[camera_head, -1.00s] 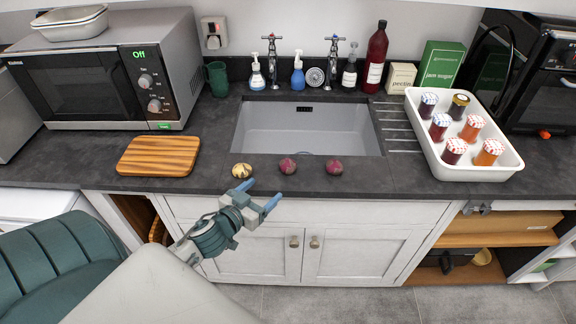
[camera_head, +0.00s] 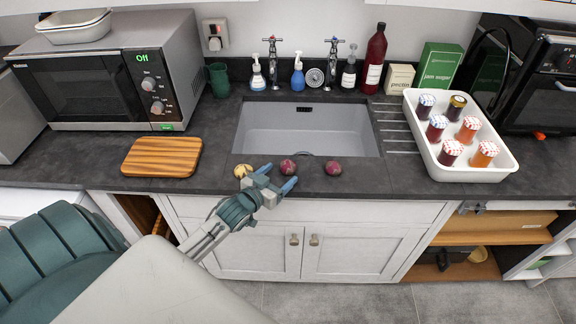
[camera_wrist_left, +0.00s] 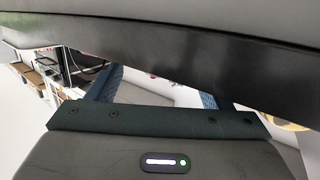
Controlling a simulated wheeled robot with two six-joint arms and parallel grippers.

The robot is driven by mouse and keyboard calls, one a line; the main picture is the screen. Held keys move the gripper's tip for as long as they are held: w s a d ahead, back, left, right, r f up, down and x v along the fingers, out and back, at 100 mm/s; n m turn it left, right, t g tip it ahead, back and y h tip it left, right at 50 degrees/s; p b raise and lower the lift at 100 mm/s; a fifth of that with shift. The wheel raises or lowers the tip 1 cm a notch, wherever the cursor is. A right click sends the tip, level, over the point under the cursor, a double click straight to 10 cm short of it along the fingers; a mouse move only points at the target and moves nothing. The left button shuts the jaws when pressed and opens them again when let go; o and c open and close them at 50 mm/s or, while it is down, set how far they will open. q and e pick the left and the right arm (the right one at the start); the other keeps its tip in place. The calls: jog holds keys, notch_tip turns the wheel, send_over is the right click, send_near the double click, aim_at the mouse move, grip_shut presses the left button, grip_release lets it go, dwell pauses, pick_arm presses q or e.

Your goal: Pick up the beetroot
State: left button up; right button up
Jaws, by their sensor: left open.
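Two dark red, round beetroot-like roots lie on the dark worktop's front edge in the head view: one in the middle (camera_head: 287,166) and one to its right (camera_head: 333,167). A yellowish round vegetable (camera_head: 242,170) lies to their left. My left gripper (camera_head: 277,177) is open and empty, at the worktop's front edge. Its fingers point towards the middle root, which shows just beyond them; I cannot tell whether they touch. In the left wrist view the open blue fingers (camera_wrist_left: 155,85) show with a dark band across the top, and the roots are mostly hidden.
Behind the roots is a sink (camera_head: 305,130). A striped wooden board (camera_head: 162,157) and a microwave (camera_head: 100,75) are on the left. A white tray (camera_head: 480,173) of several jars stands on the right. Bottles line the wall. Cabinet doors (camera_head: 300,252) are below.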

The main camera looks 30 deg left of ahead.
aim_at(288, 167)
pick_arm(q)
jog(key=shift+w+f, duration=0.15)
jog(key=shift+w, duration=0.55)
jog(key=shift+w+f, duration=0.1)
jog(key=shift+w, duration=0.6)
jog(key=c, duration=1.1)
jog(key=shift+r, duration=0.1)
